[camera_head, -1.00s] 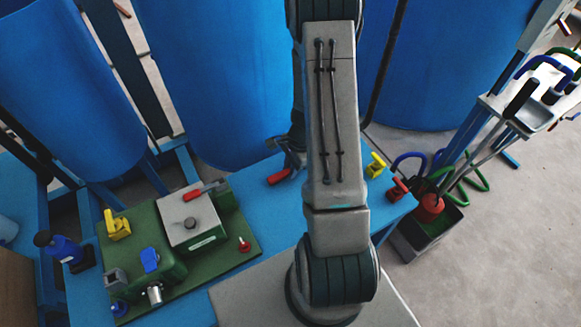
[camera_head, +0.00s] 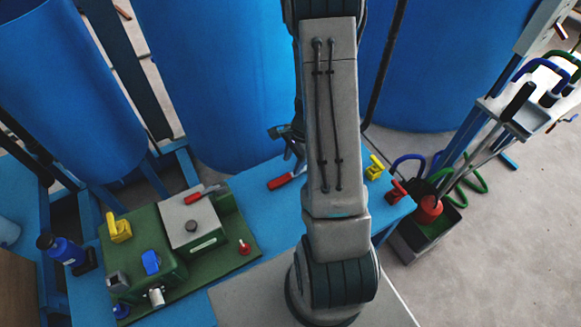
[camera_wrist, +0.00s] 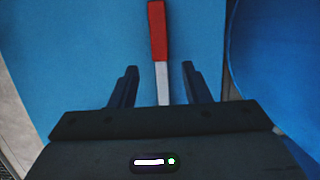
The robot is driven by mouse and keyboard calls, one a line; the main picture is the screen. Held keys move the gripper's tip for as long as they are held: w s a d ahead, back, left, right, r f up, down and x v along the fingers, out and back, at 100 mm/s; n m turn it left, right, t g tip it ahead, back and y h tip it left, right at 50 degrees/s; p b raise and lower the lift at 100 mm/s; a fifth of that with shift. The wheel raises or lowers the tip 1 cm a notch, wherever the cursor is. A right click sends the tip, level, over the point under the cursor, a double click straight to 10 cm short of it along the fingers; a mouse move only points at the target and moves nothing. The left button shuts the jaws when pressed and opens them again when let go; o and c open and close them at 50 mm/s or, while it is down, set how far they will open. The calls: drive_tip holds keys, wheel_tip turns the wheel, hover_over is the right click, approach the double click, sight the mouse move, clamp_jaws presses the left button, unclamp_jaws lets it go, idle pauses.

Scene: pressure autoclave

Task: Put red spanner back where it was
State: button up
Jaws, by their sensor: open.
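The red spanner (camera_head: 279,183) lies on the blue table between the green-based unit and the yellow clip, with its red handle towards the left and its metal end partly hidden by my arm. In the wrist view the red spanner (camera_wrist: 158,38) shows its red handle ahead and its silver shaft running back between my fingers. My gripper (camera_wrist: 159,68) is open, with one finger on each side of the shaft and a gap on both sides. In the head view my gripper (camera_head: 284,136) shows only in part behind my arm, just beyond the spanner.
A green-based unit (camera_head: 245,262) with a red-handled lever (camera_head: 194,198) stands left on the blue table (camera_head: 245,193). A yellow clip (camera_head: 374,170) and red clip (camera_head: 398,190) are at the right end. Large blue tanks (camera_head: 205,80) stand behind.

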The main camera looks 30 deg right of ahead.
drive_tip(key=v, duration=0.8)
drive_tip(key=s+a+r+n+t+h, duration=0.1)
drive_tip(key=s+a+r+n, duration=0.5)
drive_tip(key=r+n, duration=0.2)
drive_tip(key=s+a+r+n+t+h, duration=0.1)
drive_tip(key=s+a+r+n+t, duration=0.1)
drive_tip(key=s+a+r+n, duration=0.4)
wheel_tip(320, 180, up, 6)
drive_tip(key=a+n, duration=0.1)
drive_tip(key=n, duration=0.2)
drive_tip(key=shift+s+a+n+h, duration=0.3)
drive_tip(key=shift+h, duration=0.1)
drive_tip(key=shift+c, duration=0.7)
drive_tip(key=shift+a, duration=0.1)
